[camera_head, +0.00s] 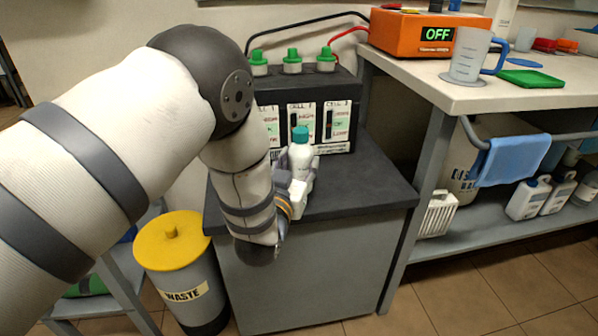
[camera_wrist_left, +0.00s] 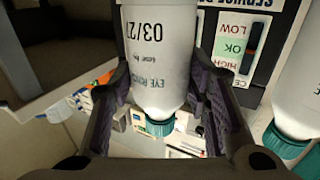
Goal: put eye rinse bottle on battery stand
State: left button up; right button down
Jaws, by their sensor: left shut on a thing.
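The eye rinse bottle (camera_head: 300,155) is white with a teal cap and stands upright in front of the battery, at the stand's top. My left gripper (camera_head: 295,192) is shut on it; in the left wrist view its fingers (camera_wrist_left: 165,85) lie on both sides of the bottle (camera_wrist_left: 160,65), which appears upside down with its printed label showing. The battery stand (camera_head: 375,185) is a grey cabinet with a dark top. I cannot tell whether the bottle's base touches the top. My right gripper is not in view.
The black battery (camera_head: 335,95) with green-capped cells fills the back of the stand. A second teal-capped bottle (camera_wrist_left: 295,95) is close beside the held one. A yellow-lidded waste bin (camera_head: 180,245) stands left, a workbench (camera_head: 455,95) right. The stand's right top is clear.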

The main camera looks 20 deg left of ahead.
pick_arm(q)
jog(key=shift+f, duration=0.65)
jog(key=shift+r, duration=0.15)
jog(key=o, duration=1.4)
jog(key=shift+f, duration=0.2)
